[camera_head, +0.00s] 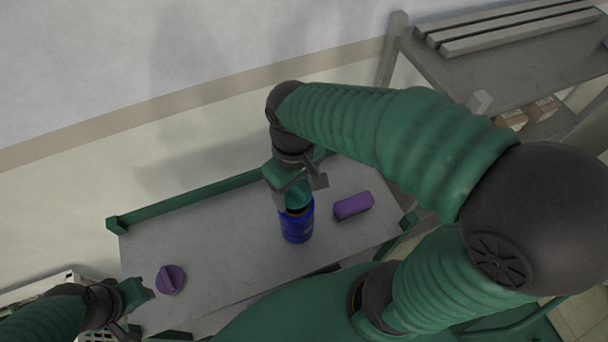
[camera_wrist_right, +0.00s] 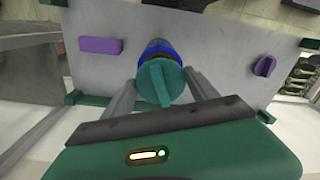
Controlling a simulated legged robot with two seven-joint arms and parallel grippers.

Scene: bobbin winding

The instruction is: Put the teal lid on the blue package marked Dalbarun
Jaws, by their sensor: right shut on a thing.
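The blue package (camera_head: 297,228) stands upright on the grey table, with faint markings too small to read. My right gripper (camera_head: 296,184) is above it, shut on the teal lid (camera_head: 295,197). In the right wrist view, the round teal lid (camera_wrist_right: 153,82) with its raised grip bar lies between the fingers and covers most of the blue package (camera_wrist_right: 158,48). The lid is at the package's top; I cannot tell whether it is seated. My left gripper (camera_head: 139,294) is at the table's left front corner, its jaws unclear.
A purple box (camera_head: 352,205) lies right of the package, and a purple lid-like piece (camera_head: 170,279) lies near my left gripper. The table (camera_head: 225,245) has green edge rails and bare room between them. A grey bench (camera_head: 470,70) stands at the back right.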

